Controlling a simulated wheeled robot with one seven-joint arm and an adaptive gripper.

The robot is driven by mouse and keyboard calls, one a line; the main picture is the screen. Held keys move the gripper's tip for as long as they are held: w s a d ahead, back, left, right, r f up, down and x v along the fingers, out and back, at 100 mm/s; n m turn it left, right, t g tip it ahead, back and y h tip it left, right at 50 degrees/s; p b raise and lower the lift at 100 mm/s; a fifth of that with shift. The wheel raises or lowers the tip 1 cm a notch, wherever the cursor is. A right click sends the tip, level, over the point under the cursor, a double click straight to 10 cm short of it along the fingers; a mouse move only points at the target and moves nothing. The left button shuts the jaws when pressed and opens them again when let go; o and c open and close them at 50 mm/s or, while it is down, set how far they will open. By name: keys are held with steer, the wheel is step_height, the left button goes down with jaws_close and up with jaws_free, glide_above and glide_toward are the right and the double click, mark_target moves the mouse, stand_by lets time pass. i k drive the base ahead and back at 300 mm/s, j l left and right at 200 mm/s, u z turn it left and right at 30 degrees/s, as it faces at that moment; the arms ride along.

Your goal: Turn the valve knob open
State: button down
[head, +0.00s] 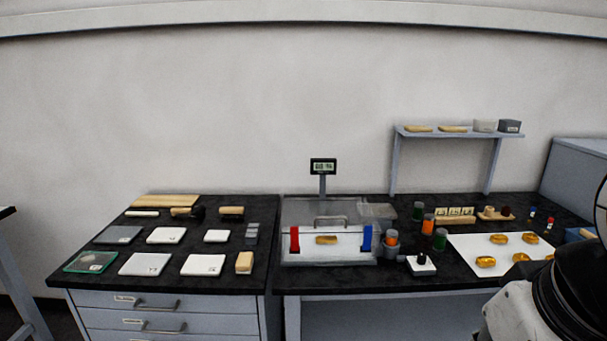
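A small black knob (422,258) stands on a white base (422,269) near the front edge of the right-hand bench. It looks most like the valve knob, but it is too small to tell its setting. Part of my arm (570,290) shows at the lower right, to the right of the knob and well apart from it. My gripper's fingers are not visible.
Left of the knob is a clear-covered box (330,262) with red and blue posts and a gold piece inside. Orange and green jars (440,239) stand close behind the knob. A white sheet (465,244) with several gold pieces lies to the right.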

mark_target(422, 259)
steer(key=i, duration=0.6)
steer(key=i+j, duration=0.15)
steer(key=i, duration=0.4)
steer(key=l+z, duration=0.05)
